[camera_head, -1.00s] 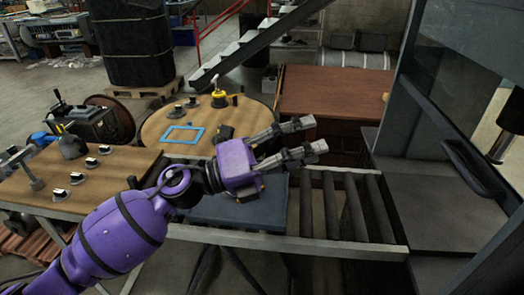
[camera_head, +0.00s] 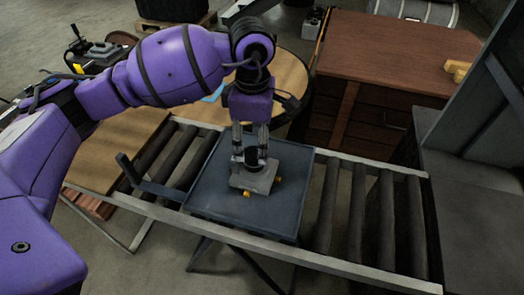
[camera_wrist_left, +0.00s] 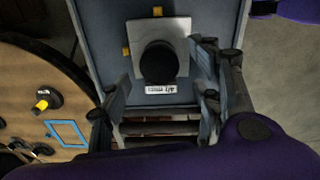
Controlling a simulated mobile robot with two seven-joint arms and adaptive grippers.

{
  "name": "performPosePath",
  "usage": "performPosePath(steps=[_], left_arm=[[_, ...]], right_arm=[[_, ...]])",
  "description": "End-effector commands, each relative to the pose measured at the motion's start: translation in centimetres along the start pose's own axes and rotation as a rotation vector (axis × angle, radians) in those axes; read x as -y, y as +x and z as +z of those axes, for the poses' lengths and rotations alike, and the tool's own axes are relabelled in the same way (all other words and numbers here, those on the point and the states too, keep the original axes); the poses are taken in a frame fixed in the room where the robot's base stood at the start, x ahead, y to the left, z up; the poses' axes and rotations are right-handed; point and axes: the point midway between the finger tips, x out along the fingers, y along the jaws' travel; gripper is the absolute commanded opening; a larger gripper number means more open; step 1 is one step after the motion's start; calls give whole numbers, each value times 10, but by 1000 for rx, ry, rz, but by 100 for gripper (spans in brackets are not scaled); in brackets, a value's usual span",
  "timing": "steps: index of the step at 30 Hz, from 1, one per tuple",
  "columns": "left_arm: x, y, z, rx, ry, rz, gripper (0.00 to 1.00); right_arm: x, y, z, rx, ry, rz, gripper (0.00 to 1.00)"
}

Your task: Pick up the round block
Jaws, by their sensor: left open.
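The round block, a dark round piece (camera_head: 251,157) on a square light-grey base (camera_head: 256,180), sits on the blue-grey tray (camera_head: 204,192). Two small yellow-orange pieces show at the base. My left gripper (camera_head: 250,148) points down over the block, open, with its fingers on either side of the dark top. In the left wrist view the dark round top (camera_wrist_left: 158,62) lies forward of and between the spread fingers (camera_wrist_left: 163,95), and a white label shows beside it. I cannot tell whether the fingers touch it. My right gripper is not in view.
The tray rests on a roller conveyor (camera_head: 343,210) with metal rails. A grey bar (camera_head: 150,182) stands up left of the tray. A round wooden table (camera_head: 290,75) is behind my arm, a brown cabinet (camera_head: 400,55) behind right, and a grey machine (camera_head: 470,200) at right.

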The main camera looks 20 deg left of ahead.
Motion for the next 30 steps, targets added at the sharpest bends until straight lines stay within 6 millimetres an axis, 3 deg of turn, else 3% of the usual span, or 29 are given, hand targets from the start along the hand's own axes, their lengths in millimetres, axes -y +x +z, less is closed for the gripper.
performPosePath(steps=[3, 12, 20, 30], left_arm=[[1, 13, -2, 1, -4, -2, 58], [3, 53, -4, 3, -2, -1, 58], [3, 57, -4, 3, -1, 0, 58], [3, 57, -4, 3, -2, 0, 15]], right_arm=[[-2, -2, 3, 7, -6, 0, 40], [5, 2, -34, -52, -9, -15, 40], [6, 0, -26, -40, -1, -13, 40], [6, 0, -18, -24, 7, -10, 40]])
